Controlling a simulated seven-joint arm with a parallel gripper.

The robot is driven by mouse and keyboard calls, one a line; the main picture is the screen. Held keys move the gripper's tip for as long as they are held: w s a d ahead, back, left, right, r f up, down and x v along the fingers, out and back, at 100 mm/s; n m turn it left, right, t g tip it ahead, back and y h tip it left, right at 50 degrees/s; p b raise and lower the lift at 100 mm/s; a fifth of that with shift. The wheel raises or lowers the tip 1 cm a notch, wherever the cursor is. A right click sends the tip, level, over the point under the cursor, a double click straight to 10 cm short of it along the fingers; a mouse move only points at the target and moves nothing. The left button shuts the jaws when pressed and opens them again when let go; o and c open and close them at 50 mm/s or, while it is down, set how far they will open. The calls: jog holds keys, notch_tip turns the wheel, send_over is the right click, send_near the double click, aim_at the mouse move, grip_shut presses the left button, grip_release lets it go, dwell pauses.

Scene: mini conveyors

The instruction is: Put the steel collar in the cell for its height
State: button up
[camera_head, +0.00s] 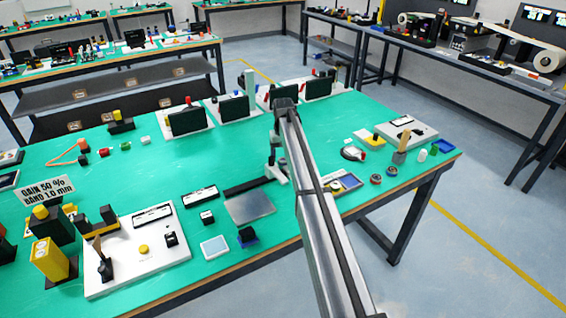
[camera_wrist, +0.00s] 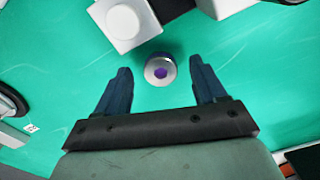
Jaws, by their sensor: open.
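The steel collar (camera_wrist: 150,74) shows in the wrist view as a small round metal ring with a purple centre, on the green table. My gripper (camera_wrist: 160,64) is open, with its two dark blue fingers apart, one on each side of the collar in the picture. I see no contact between fingers and collar. In the head view my gripper (camera_head: 275,166) is low over the table and partly hidden by my arm; I cannot make out the collar there. A tray with blue and yellow parts (camera_head: 348,181) lies right of my arm; I cannot tell whether it has the height cells.
A white block with a round knob (camera_wrist: 124,22) stands close beyond the collar in the wrist view. In the head view, a grey plate (camera_head: 250,207) and a dark strip (camera_head: 248,186) lie left of my arm. The green table (camera_head: 210,160) is clear at its middle left.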

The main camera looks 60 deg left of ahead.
aim_at(283, 160)
jog(key=shift+f, duration=0.6)
jog(key=c, duration=1.3)
jog(key=shift+o, duration=0.2)
notch_tip(283, 160, up, 10)
jog(key=s+d+f, duration=0.1)
jog(key=s+d, duration=0.1)
jog(key=d, duration=0.5)
jog(key=s+d+f, duration=0.1)
jog(key=s+d, duration=0.1)
jog(key=d, duration=0.5)
jog(key=w+d+f+m, duration=0.15)
jog(key=w+d, duration=0.55)
jog(key=d, duration=0.7)
jog(key=w+d+m, duration=0.3)
jog(key=w+d, duration=0.3)
jog(key=d, duration=0.8)
jog(key=w+d+f+m, duration=0.15)
jog(key=w+d, duration=0.55)
jog(key=d, duration=0.7)
jog(key=w+d+m, duration=0.2)
jog(key=w+d, duration=0.1)
jog(key=d, duration=1.1)
jog(key=w+d+m, duration=0.3)
jog(key=d, duration=1.1)
jog(key=w+d+m, duration=0.2)
jog(key=d+m, duration=0.1)
jog(key=d, duration=1.1)
jog(key=shift+w+d+r, duration=0.2)
jog(key=shift+w+d, duration=0.1)
jog(key=shift+w, duration=0.1)
